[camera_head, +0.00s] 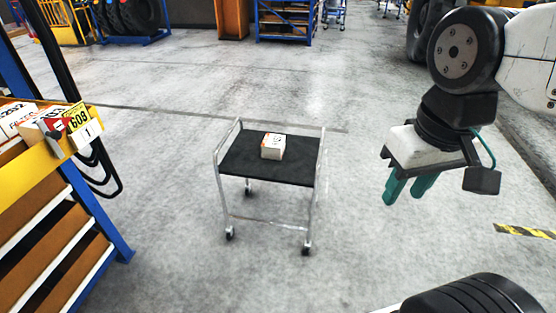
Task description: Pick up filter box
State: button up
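A small white filter box (272,146) with an orange-marked label sits on the black top of a wheeled cart (245,168), near the middle of the view. My gripper (406,196) hangs at the right with its two teal fingers pointing down. The fingers are apart, with nothing seen between them. My gripper is well to the right of the cart, apart from it and from the box.
A blue-and-yellow shelf rack (50,165) stands at the left, with several boxes marked "FILTE" on its top level. Dark curved hoses or bars (95,170) hang beside it. Bare concrete floor surrounds the cart. Blue racks and tyres stand at the back.

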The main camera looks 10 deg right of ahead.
aim_at(273, 147)
jog(key=k, duration=0.7)
jog(key=z, duration=0.9)
jog(key=i, duration=1.15)
jog(key=z, duration=0.4)
jog(key=i, duration=0.9)
jog(key=u, duration=0.95)
jog(key=i, duration=0.7)
jog(key=u, duration=1)
jog(key=i, duration=0.25)
jog(key=u, duration=0.3)
